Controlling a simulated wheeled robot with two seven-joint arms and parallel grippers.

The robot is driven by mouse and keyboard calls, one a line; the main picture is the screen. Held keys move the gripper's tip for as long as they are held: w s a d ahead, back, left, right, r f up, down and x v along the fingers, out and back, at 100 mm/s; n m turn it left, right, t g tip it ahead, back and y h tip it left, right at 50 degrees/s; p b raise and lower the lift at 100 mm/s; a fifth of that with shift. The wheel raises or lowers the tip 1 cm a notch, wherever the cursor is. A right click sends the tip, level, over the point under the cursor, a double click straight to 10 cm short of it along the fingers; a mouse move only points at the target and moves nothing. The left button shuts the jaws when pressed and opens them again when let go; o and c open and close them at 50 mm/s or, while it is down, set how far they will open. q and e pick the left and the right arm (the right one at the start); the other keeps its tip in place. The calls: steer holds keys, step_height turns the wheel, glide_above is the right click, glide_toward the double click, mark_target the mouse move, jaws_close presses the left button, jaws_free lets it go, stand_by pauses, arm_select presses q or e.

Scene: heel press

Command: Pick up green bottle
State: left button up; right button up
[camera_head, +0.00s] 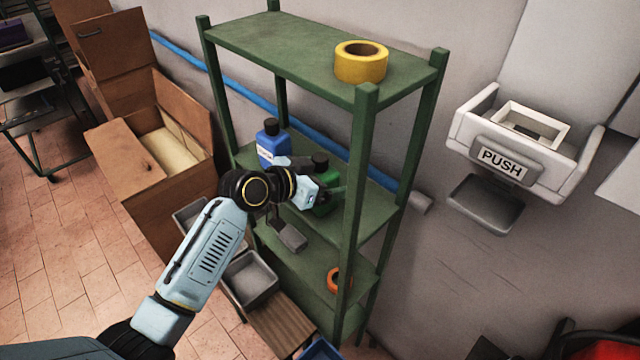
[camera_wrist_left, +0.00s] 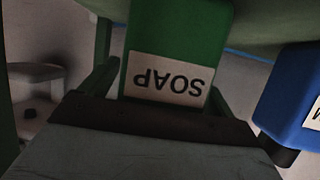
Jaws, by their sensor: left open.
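The green bottle (camera_head: 325,208) with a black cap stands on the middle shelf of the green rack, partly hidden behind my left gripper. In the left wrist view the green bottle (camera_wrist_left: 180,35) fills the upper middle, with an upside-down "SOAP" label. My left gripper (camera_head: 330,192) is open, right at the bottle. My right gripper is not in view.
A blue bottle (camera_head: 271,143) stands close to the left of the green one; it also shows in the wrist view (camera_wrist_left: 296,105). The green rack (camera_head: 290,50) has posts and a top shelf around this spot. Yellow tape (camera_head: 361,66) lies on top.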

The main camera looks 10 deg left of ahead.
arm_select(q)
steer(key=shift+r, duration=0.1)
steer(key=c, duration=1.2)
